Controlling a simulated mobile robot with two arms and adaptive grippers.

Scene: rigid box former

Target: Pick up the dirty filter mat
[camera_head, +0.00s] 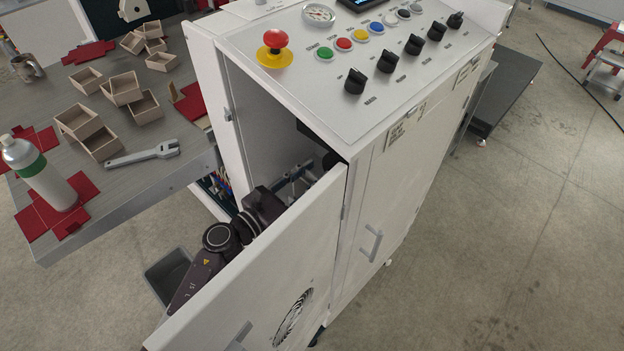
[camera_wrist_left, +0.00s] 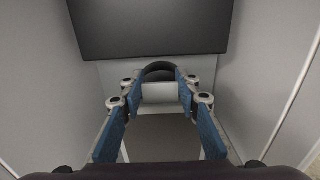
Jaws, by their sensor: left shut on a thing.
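My left arm reaches past the open white door (camera_head: 275,260) into the cabinet (camera_head: 270,125). In the head view my left gripper (camera_head: 299,177) is partly hidden by the door and the cabinet. In the left wrist view the blue-padded fingers of my left gripper (camera_wrist_left: 159,92) are shut on a pale, block-like piece (camera_wrist_left: 159,92) between their tips. I cannot tell for certain whether this piece is the dirty filter mat. A black arched part (camera_wrist_left: 160,68) shows just behind it. My right gripper is not in view.
A dark panel (camera_wrist_left: 150,28) lies beyond the fingers, with grey cabinet walls close on both sides. The control panel (camera_head: 345,50) tops the cabinet. A table (camera_head: 150,175) at left holds small boxes, a wrench and a bottle. A grey bin (camera_head: 168,275) stands on the floor.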

